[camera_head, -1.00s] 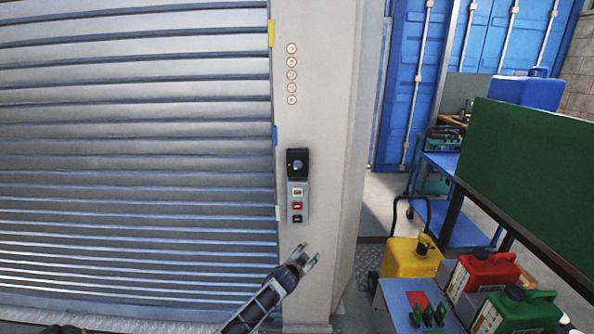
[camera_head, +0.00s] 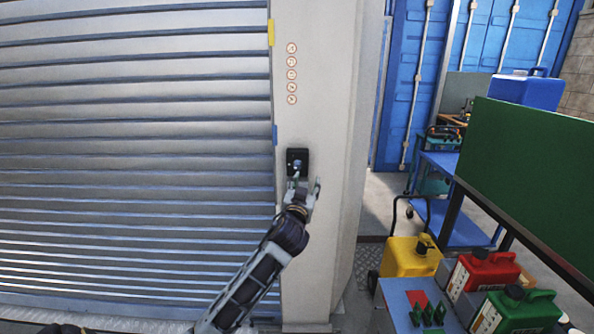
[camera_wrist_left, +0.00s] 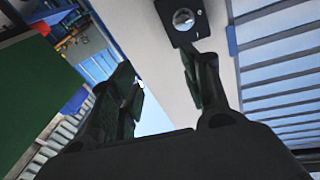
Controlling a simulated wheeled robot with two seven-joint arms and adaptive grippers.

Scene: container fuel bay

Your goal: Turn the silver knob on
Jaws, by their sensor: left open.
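My left gripper (camera_head: 304,186) is open and empty, just below the knob in the head view. In the wrist view its fingers (camera_wrist_left: 160,88) are apart and the knob lies beyond their tips, closer to the right finger.
A grey roller shutter (camera_head: 130,150) fills the left. To the right stand a yellow can (camera_head: 408,259), a red can (camera_head: 487,272), a green can (camera_head: 518,312) and a green board (camera_head: 530,180). A blue cart (camera_head: 450,203) is behind them.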

